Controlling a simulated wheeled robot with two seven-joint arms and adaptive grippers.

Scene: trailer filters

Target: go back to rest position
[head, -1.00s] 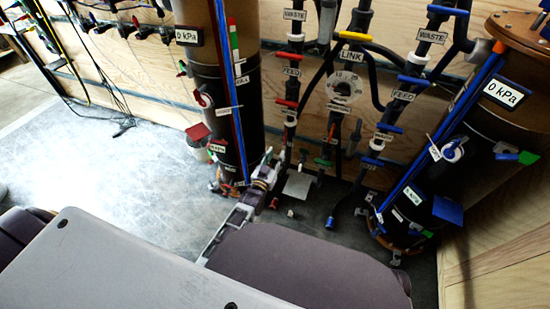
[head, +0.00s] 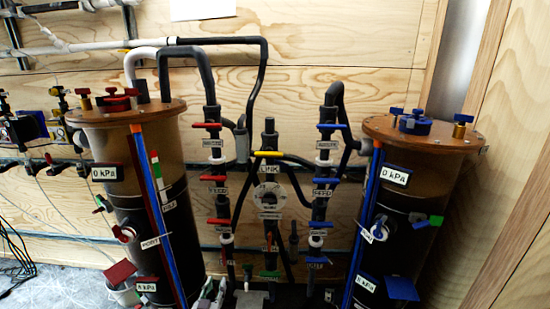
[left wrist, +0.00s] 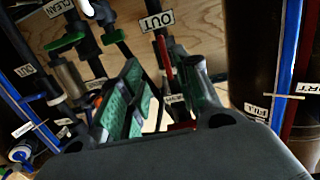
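My left gripper (head: 210,292) shows at the bottom edge of the head view, in front of the right side of the left filter tank's base. Only its tip part shows there. In the left wrist view my left gripper (left wrist: 157,85) has its two green-padded fingers apart, with nothing between them. Pipes with an OUT label (left wrist: 157,21) and a red handle (left wrist: 164,58) lie beyond the fingers. My right gripper is in neither view.
A left filter tank (head: 120,190) and a right filter tank (head: 410,180) stand before a plywood wall (head: 300,90). Valve pipes with red, blue and yellow handles (head: 267,153) fill the space between them. Cables (head: 18,272) lie at the lower left.

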